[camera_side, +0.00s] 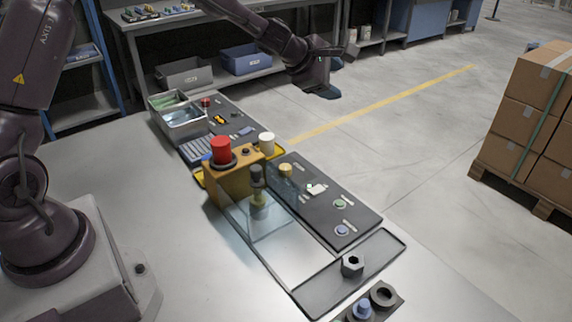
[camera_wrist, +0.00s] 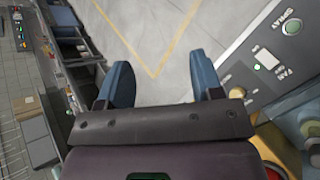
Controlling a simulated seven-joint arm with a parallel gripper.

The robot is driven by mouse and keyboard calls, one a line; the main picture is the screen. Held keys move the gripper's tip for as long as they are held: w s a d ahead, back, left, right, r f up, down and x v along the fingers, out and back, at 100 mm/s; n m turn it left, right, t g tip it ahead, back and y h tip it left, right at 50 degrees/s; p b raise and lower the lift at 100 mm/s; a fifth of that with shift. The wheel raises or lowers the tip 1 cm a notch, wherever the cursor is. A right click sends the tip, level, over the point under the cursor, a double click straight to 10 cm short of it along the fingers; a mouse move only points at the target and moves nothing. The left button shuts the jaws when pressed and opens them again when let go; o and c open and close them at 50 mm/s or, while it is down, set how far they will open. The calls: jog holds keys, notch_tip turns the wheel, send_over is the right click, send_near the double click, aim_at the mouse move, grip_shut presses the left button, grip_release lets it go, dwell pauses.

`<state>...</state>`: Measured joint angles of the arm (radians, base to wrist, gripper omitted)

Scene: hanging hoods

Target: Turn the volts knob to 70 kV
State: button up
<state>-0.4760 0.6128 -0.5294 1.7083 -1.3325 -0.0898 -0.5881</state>
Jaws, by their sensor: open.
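My gripper (camera_side: 326,88) hangs in the side view beyond the far edge of the bench, above the floor and clear of the control panels. In the wrist view its two blue fingers (camera_wrist: 162,80) stand wide apart with only floor between them. I cannot read a volts label or a 70 kV mark in either view. A second dark panel (camera_side: 232,128) lies farther back. Which knob is for volts I cannot tell.
A yellow-brown housing (camera_side: 222,184) bears a red cylinder (camera_side: 221,151); a white cylinder (camera_side: 267,143) stands beside it. A clear hood (camera_side: 268,215) is near them. The wrist view shows a FAN panel (camera_wrist: 268,58).

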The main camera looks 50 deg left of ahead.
jog(key=w+a+f+n+g+y, duration=0.25)
jog(key=a+f+n, duration=0.45)
jog(key=n, duration=0.5)
jog(key=n+g+h, duration=0.1)
jog(key=n+g, duration=0.8)
jog(key=n, duration=0.5)
send_near(286, 167)
jog(key=shift+t, duration=0.25)
jog(key=f, duration=0.6)
jog(key=s+f, duration=0.1)
jog(key=f, duration=0.2)
jog(key=shift+a+f, duration=0.1)
jog(key=shift+a, duration=0.1)
jog(key=shift+c, duration=0.3)
jog(key=c, duration=0.9)
jog(key=shift+o, duration=0.2)
